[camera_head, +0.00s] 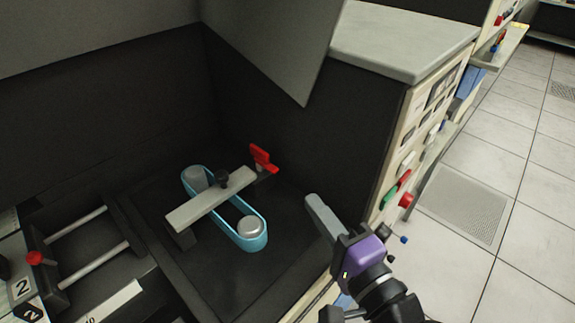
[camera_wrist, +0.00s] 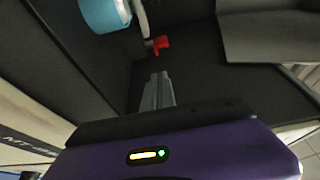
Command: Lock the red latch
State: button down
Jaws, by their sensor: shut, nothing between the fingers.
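The red latch (camera_head: 263,158) stands at the back right end of a grey bar (camera_head: 212,199) inside a dark machine bay. In the wrist view the red latch (camera_wrist: 161,42) shows just beyond my fingertips. The bar crosses over a light blue belt (camera_head: 250,240) looped around two grey rollers, with a black knob (camera_head: 222,179) on it. My gripper (camera_head: 312,198) is shut and empty, at the right side of the bay, to the right of and nearer than the latch. Its fingers (camera_wrist: 158,76) point toward the latch with a gap between.
A grey lid (camera_head: 270,40) hangs over the bay from above. The dark right wall (camera_head: 345,115) rises behind my gripper. A red knob (camera_head: 34,258) and metal rods stand at the left. Outside right is a cream panel with buttons (camera_head: 406,200).

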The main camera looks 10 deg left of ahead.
aim_at(264, 162)
dwell(0.4)
jog(key=p+x, duration=0.2)
jog(key=x, duration=0.8)
